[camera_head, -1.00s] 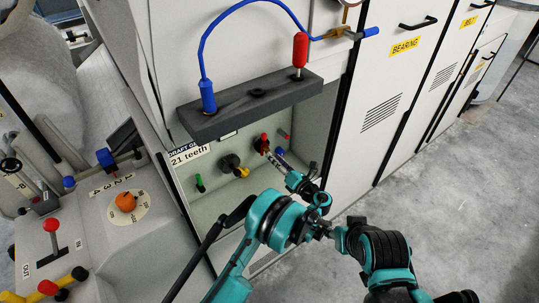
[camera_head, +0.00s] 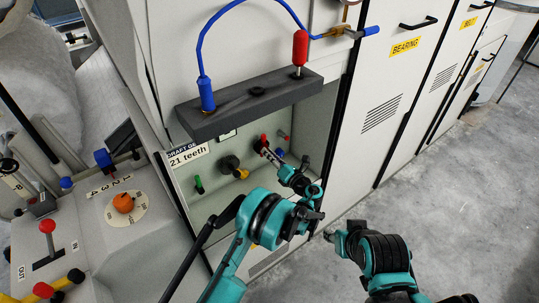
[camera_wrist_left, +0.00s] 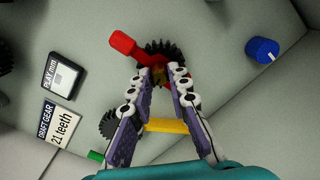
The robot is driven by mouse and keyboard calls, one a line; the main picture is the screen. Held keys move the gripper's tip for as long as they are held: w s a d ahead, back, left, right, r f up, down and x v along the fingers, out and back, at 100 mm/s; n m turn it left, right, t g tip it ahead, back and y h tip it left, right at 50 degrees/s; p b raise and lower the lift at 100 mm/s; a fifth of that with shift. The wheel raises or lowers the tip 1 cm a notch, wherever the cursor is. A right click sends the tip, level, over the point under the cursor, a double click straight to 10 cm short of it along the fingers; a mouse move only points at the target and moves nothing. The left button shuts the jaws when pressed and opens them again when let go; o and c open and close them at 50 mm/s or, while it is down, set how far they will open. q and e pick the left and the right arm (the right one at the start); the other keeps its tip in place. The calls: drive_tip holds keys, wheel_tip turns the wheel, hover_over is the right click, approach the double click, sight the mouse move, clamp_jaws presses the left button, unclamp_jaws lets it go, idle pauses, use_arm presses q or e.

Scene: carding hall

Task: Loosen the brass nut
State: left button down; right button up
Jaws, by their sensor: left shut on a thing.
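The brass nut (camera_wrist_left: 158,76) shows as a small patch between my left fingertips, in front of a dark toothed gear (camera_wrist_left: 160,50). My left gripper (camera_wrist_left: 159,79) is closed around it, and the fingers hide most of it. In the head view, my left gripper (camera_head: 264,151) reaches into the open recess below the dark grey shelf, its tips beside a red handle (camera_head: 263,140). That red handle (camera_wrist_left: 122,42) slants up to the left from the nut in the wrist view.
Another gear (camera_wrist_left: 113,122) and a yellow bar (camera_wrist_left: 166,126) lie close to the fingers. A blue knob (camera_wrist_left: 262,50) is at right. The dark shelf (camera_head: 250,104) overhangs the recess, with a "21 teeth" label (camera_head: 189,156) beside it. The floor (camera_head: 450,190) at right is clear.

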use_arm(q)
drive_tip(key=m, duration=2.3)
drive_tip(key=shift+m, duration=0.4)
idle(2.2)
idle(0.3)
